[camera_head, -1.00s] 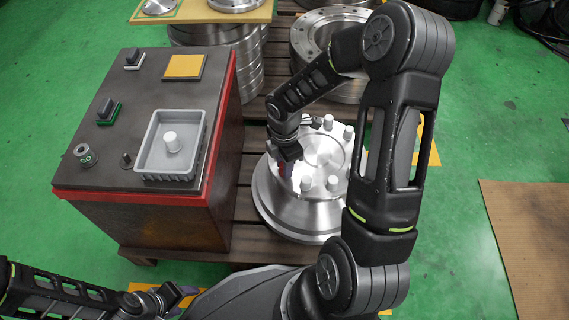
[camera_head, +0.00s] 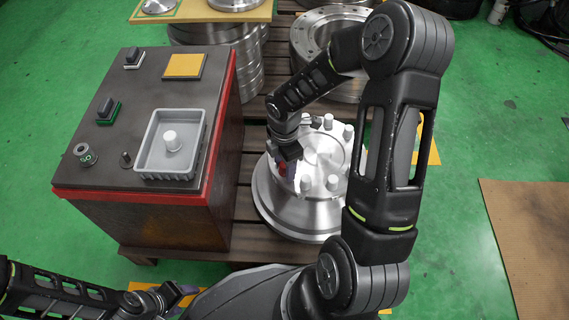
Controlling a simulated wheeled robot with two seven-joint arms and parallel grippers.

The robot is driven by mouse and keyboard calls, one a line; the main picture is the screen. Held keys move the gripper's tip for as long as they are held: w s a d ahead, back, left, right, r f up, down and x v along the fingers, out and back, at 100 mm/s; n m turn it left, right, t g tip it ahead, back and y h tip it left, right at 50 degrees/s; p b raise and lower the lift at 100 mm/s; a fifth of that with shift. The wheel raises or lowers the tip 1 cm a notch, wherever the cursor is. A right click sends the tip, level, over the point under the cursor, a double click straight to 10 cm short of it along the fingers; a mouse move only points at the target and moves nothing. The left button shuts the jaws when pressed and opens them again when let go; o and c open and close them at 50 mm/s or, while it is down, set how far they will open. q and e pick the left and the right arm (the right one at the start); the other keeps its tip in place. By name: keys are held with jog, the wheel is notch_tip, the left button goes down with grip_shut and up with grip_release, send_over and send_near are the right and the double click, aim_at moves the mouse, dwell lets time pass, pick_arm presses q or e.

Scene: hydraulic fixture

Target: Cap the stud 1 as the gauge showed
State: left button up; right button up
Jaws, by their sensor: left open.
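The silver round fixture (camera_head: 322,211) stands on the pallet with several upright pale studs, one of them a stud (camera_head: 333,183) at its near side. I cannot tell which is stud 1. My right gripper (camera_head: 286,168) points down at the fixture's left edge. A small red thing (camera_head: 283,169) shows at its fingertips; whether the fingers hold it is unclear. A round gauge-like piece (camera_head: 86,155) with green marking stands on the bench. A pale cylindrical piece (camera_head: 171,140) stands in the grey tray (camera_head: 199,147). My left gripper (camera_head: 180,292) is open, low at the bottom left, away from everything.
The dark bench (camera_head: 148,90) with red edging also carries a yellow pad (camera_head: 184,66), a dark block on green (camera_head: 109,112), a dark block on white (camera_head: 133,59) and a small dark peg (camera_head: 126,160). Metal flanges (camera_head: 310,45) stand behind. My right arm covers the fixture's right side.

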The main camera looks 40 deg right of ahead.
notch_tip(320, 180, up, 8)
jog(key=p, duration=0.3)
jog(key=shift+f+p, duration=0.1)
jog(key=shift+p, duration=0.2)
dwell(0.5)
